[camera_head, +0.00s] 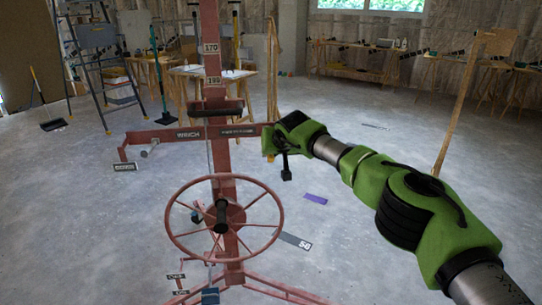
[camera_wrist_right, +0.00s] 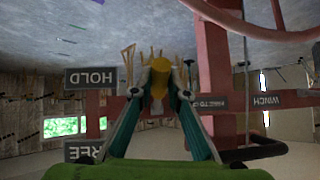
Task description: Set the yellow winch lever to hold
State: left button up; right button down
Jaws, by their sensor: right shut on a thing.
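The red winch stand (camera_head: 222,168) is in the middle of the head view. My right gripper (camera_head: 268,142) is at the right end of its crossbar. In the right wrist view, which is upside down, my right gripper (camera_wrist_right: 160,85) is shut on the yellow winch lever (camera_wrist_right: 159,77), with a finger on each side. A HOLD plate (camera_wrist_right: 91,78) is left of the lever, about level with its visible end in the picture. My left gripper is not in view.
A large red handwheel (camera_head: 168,232) is on the stand, left of and below my right gripper. A WINCH sign (camera_head: 188,135) is on the crossbar. Stand legs spread on the floor. A stepladder (camera_head: 100,70) and workbenches are farther back. Floor at the right is mostly clear.

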dwell(0.6)
jog(key=c, duration=2)
grip_release()
jog(key=shift+o, duration=0.2)
jog(key=shift+s+d+r, duration=0.15)
jog(key=shift+s+r, duration=0.3)
jog(key=shift+r, duration=0.15)
jog(key=v, duration=1)
jog(key=shift+s, duration=0.35)
jog(key=shift+f, duration=0.1)
